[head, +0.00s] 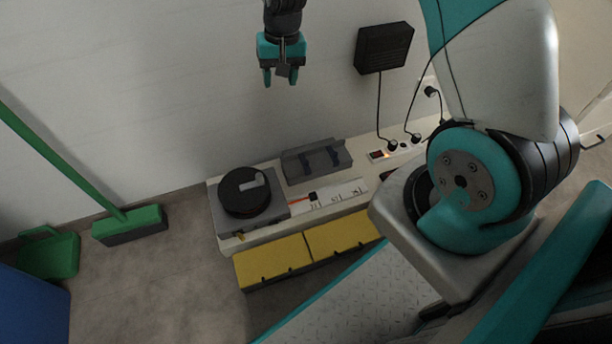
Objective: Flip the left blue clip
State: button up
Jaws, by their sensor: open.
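My gripper (280,79) hangs in the upper middle of the head view, in front of the pale wall and above the bench. Its teal fingers point down and are apart. A small dark grey piece shows between them, and I cannot tell whether it is part of the gripper. I cannot make out a blue clip. A grey case (316,159) with darker upright parts stands at the back of the bench, below and right of the gripper. A black round device (244,192) sits on a grey box at the bench's left end.
The pale bench (343,206) also carries a white panel (338,195) and a power strip (383,154). Yellow boxes (272,262) stand along its front. A black wall box (384,47) with a hanging cable is right of the gripper. A green broom (130,224) and dustpan (50,254) are left.

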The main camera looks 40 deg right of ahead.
aim_at(305, 162)
jog(key=d+f+m+b, duration=0.1)
jog(key=d+f+b, duration=0.2)
jog(key=f, duration=1)
jog(key=w+d+f+m+b, duration=0.1)
jog(key=d+f+b, duration=0.1)
jog(key=f+b, duration=0.5)
jog(key=w+d+f+m+h+b, duration=0.1)
jog(key=d+f+b, duration=0.2)
jog(key=f, duration=1.6)
jog(key=shift+d+f+g+b, duration=0.15)
jog(key=shift+d+g+b, duration=0.15)
jog(key=shift+b, duration=1)
jog(key=shift+m, duration=0.3)
jog(key=shift+c, duration=0.2)
grip_shut()
jog(key=shift+a, duration=0.1)
